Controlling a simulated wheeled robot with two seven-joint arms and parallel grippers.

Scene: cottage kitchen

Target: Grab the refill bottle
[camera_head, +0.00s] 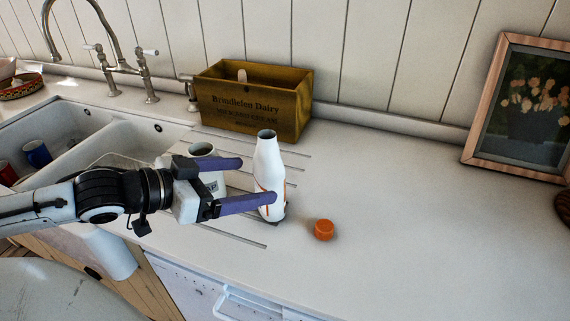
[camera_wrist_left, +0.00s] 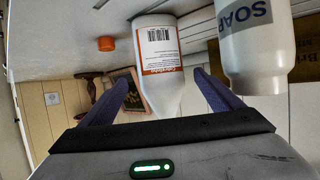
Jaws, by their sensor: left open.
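The white refill bottle (camera_head: 267,160) stands upright and uncapped on the ribbed counter, with an orange-and-white label. In the left wrist view, the bottle (camera_wrist_left: 160,50) appears upside down, its barcode label facing the camera. My left gripper (camera_head: 258,181) is open, with its two purple fingers pointing at the bottle. The near finger crosses in front of the bottle's lower body; the far fingertip ends beside its left side. In the wrist view, the bottle shows between the fingers. I cannot tell whether either finger touches it. My right gripper is not in view.
A white soap container (camera_wrist_left: 246,50) stands close beside the bottle, partly behind my gripper in the head view. An orange cap (camera_head: 324,229) lies right of the bottle. A wooden crate (camera_head: 250,105) stands behind, a sink (camera_head: 95,130) left, a picture frame (camera_head: 480,120) right.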

